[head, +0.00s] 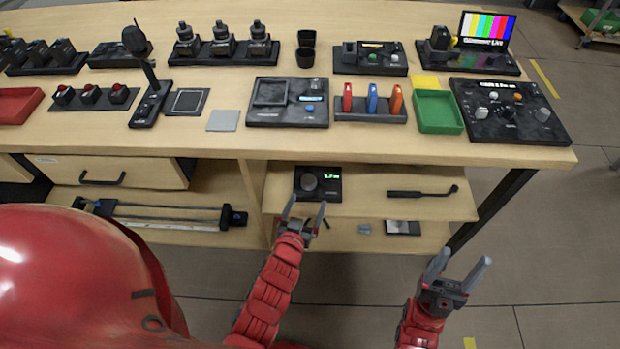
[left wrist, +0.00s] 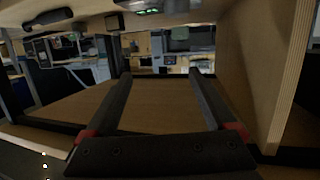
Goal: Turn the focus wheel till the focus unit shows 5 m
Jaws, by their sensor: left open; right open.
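The focus unit (head: 331,191) is a small black box on the pull-out shelf under the table top. It has a round dark focus wheel (head: 309,182) on its left and a small lit green display (head: 332,177) whose reading is too small to tell. My left gripper (head: 305,208) is open in front of the unit's near edge, apart from the wheel, with nothing between its fingers. In the left wrist view a dark box with green lit marks (left wrist: 148,11), probably the unit, is cut by the top edge, beyond the open fingers (left wrist: 161,78). My right gripper (head: 462,265) is open and empty, away to the right.
The table top (head: 220,148) overhangs behind the unit and carries consoles, a green tray (head: 438,112) and a screen (head: 486,28). A dark rod-like tool (head: 420,192) lies right of the unit on the shelf. Wooden panels enclose the left wrist view; a side panel (left wrist: 262,70) stands close on the right.

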